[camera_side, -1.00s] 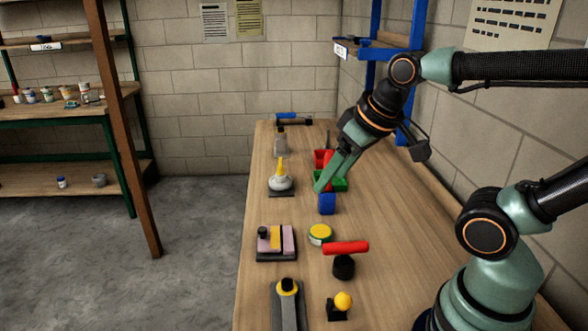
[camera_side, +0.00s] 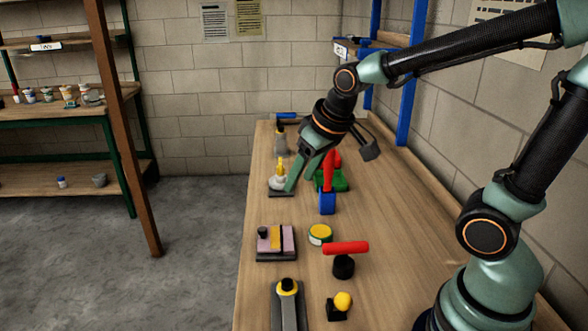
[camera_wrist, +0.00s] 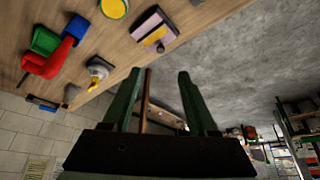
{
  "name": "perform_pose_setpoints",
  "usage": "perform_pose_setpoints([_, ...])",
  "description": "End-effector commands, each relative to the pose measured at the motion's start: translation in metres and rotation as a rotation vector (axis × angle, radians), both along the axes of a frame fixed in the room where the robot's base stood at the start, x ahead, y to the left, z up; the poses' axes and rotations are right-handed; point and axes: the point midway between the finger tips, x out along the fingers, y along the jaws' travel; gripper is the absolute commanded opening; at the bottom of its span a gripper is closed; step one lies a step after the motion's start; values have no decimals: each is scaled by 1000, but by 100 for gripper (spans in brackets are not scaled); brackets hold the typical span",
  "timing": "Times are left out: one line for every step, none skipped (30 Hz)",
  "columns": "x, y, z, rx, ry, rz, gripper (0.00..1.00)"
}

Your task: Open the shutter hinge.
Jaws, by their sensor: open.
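No part is clearly marked as the shutter hinge. A pink-and-yellow panel with a black knob (camera_side: 285,241) lies on a dark base at the left edge of the bench; the wrist view also shows it (camera_wrist: 153,27). A red bent part (camera_side: 331,165) stands by a green block (camera_side: 340,182) and a blue block (camera_side: 327,204). A white cone-shaped piece with a yellow top (camera_side: 280,182) stands on a dark plate. My gripper (camera_side: 299,184) is open, above the bench between the cone and the red part. No object shows between its fingers in the wrist view (camera_wrist: 162,75).
A yellow-and-green tin (camera_side: 320,234), a red-handled black knob (camera_side: 344,258), a yellow ball on a black mount (camera_side: 341,304) and a grey lever piece (camera_side: 288,308) stand nearer on the bench (camera_side: 390,240). The wall and blue rack (camera_side: 396,95) border the right.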

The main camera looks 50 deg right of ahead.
Motion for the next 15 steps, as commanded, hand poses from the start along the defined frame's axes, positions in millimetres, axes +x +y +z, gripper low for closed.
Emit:
perform_pose_setpoints([11,1,-10,0,17,1,59])
perform_pose_setpoints([17,1,-15,0,22,1,59])
perform_pose_setpoints([25,2,-22,2,26,1,59])
perform_pose_setpoints([30,2,-27,2,31,1,59])
perform_pose_setpoints([36,3,-32,2,33,1,59])
perform_pose_setpoints([42,3,-39,2,39,1,59])
perform_pose_setpoints([46,4,-43,3,40,1,59])
perform_pose_setpoints([50,4,-48,3,43,1,59])
perform_pose_setpoints([54,4,-52,3,45,1,59])
perform_pose_setpoints([56,5,-55,3,46,1,59])
perform_pose_setpoints([58,5,-58,3,48,1,59])
perform_pose_setpoints([61,5,-61,3,49,1,59])
perform_pose_setpoints([62,5,-62,4,49,2,59])
perform_pose_setpoints([63,5,-64,4,50,2,59])
perform_pose_setpoints([64,5,-65,4,50,2,59])
